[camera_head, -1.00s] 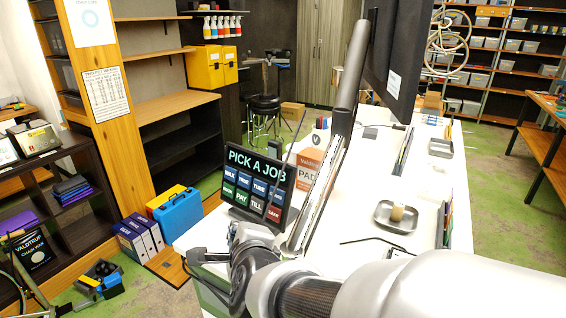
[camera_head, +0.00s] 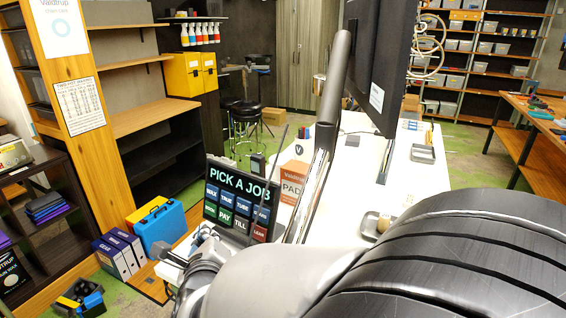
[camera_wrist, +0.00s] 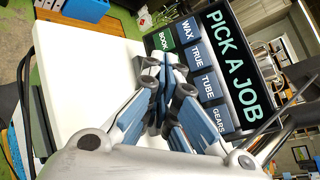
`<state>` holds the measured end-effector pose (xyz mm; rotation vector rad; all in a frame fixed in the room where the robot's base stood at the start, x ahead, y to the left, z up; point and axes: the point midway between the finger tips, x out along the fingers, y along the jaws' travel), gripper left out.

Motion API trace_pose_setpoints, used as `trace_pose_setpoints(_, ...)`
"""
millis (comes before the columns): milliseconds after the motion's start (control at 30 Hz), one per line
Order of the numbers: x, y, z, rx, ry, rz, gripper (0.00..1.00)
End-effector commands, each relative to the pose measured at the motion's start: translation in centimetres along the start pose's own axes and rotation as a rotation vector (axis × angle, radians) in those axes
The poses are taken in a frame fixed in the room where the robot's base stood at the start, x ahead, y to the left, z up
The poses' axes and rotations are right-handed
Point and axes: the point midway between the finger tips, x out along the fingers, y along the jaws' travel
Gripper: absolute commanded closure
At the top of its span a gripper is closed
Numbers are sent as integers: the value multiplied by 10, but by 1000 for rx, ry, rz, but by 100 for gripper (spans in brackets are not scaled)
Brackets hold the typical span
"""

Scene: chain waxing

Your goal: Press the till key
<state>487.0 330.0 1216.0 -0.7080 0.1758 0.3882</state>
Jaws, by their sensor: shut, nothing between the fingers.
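The job panel (camera_head: 268,190) is a dark upright screen headed PICK A JOB, with two rows of keys. The till key (camera_head: 241,226) is a dark key marked TILL in its lower row, between PAY and a red key. In the wrist view the panel (camera_wrist: 228,60) appears turned on its side. BOOK, WAX, TRUE, TUBE and GEARS show there, while the till key is hidden behind my fingers. My gripper (camera_wrist: 168,62) is shut and empty, its tips in front of the panel's lower row. In the head view it is partly hidden at the panel's lower left.
The panel stands on a white counter (camera_head: 345,190). A thin dark rod rises beside it, and an orange-and-white PADS box (camera_head: 292,180) stands behind. A large monitor (camera_head: 383,70) on a post is to the right. A blue case (camera_head: 163,226) and binders stand at left.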

Motion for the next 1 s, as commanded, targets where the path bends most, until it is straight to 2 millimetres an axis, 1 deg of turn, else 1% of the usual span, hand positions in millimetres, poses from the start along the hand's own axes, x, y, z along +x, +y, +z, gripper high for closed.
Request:
trace_pose_setpoints(33,6,-4,-7,0,3,-3,100)
trace_pose_setpoints(100,14,-9,-12,1,3,-2,100)
trace_pose_setpoints(233,26,-19,-21,1,3,-2,100)
trace_pose_setpoints(400,38,-25,-30,2,0,-2,100)
trace_pose_setpoints(633,44,-31,-32,-1,0,0,100)
trace_pose_setpoints(1000,43,-32,-32,-1,0,0,100)
